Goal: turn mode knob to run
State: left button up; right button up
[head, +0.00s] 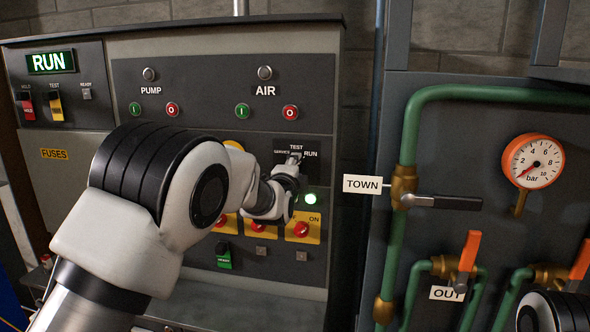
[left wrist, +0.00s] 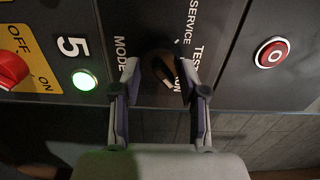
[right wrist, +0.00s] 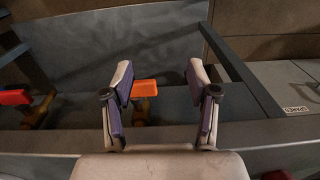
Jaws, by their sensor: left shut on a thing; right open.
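The dark mode knob (left wrist: 163,66) sits on the panel between SERVICE, TEST and RUN labels. In the left wrist view my left gripper (left wrist: 160,78) has its two fingers on either side of the knob, shut on it. The RUN label is partly hidden by a finger, and I cannot tell exactly where the knob points. In the head view my left gripper (head: 290,166) is at the knob, which it largely covers. The RUN sign (head: 51,62) at the upper left is lit green. My right gripper (right wrist: 158,85) is open and empty in the right wrist view.
A green lamp (head: 310,198) glows below the knob. Red switches on yellow plates (head: 303,230) sit under it. To the right are green pipes (head: 408,140), a pressure gauge (head: 533,161) and a TOWN valve lever (head: 445,202). An orange handle (right wrist: 144,88) lies beyond my right fingers.

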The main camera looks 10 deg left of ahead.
pick_arm(q)
jog(key=shift+r, duration=0.15)
jog(key=o, duration=0.9)
jog(key=shift+o, duration=1.2)
jog(key=shift+w+a, duration=0.1)
jog(key=shift+w, duration=0.05)
jog(key=s, duration=1.2)
jog(key=shift+f, duration=0.2)
